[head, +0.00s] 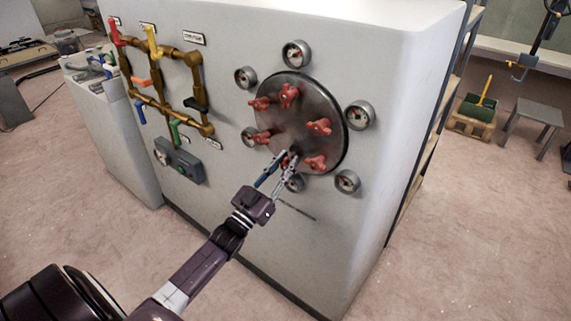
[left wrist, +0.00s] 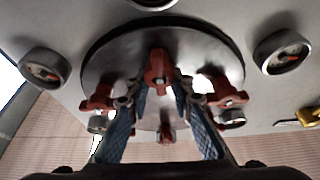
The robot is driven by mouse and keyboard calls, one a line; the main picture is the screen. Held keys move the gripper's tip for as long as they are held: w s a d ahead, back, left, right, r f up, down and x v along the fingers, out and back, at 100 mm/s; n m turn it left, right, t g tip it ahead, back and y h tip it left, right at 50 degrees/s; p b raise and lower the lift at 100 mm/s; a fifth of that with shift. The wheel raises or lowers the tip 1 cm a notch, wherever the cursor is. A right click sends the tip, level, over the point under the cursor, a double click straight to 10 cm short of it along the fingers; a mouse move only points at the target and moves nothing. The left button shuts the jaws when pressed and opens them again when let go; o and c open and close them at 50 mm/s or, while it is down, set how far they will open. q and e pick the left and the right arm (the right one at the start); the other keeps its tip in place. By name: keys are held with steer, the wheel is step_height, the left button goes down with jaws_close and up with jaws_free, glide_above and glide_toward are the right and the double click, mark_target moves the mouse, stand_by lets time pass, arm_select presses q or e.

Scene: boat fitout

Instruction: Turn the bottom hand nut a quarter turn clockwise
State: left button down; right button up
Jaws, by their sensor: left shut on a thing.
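A round dark metal cover (head: 308,110) with several red hand nuts is set in the front of a white cabinet. My left gripper (head: 285,163) is at the cover's lower edge, at the bottom hand nut (head: 290,156), which its fingers partly hide. In the left wrist view the same red nut (left wrist: 158,66) sits between the fingertips of my left gripper (left wrist: 161,84), which is shut on it. Other red nuts (head: 319,127) stand apart from the gripper. My right gripper is in neither view.
Several round gauges (head: 296,54) ring the cover, one close by the lower right (head: 347,181). Brass pipework (head: 160,85) with coloured levers and a grey box (head: 180,161) are to the left on the white cabinet (head: 370,75). The floor in front is clear.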

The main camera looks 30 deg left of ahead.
arm_select(q)
steer(key=shift+f, duration=0.3)
steer(key=c, duration=2.1)
jaws_free()
steer(key=o, duration=0.4)
steer(key=shift+r, duration=0.1)
steer(key=v, duration=1.2)
steer(key=shift+s+r, duration=0.1)
steer(key=shift+r, duration=0.05)
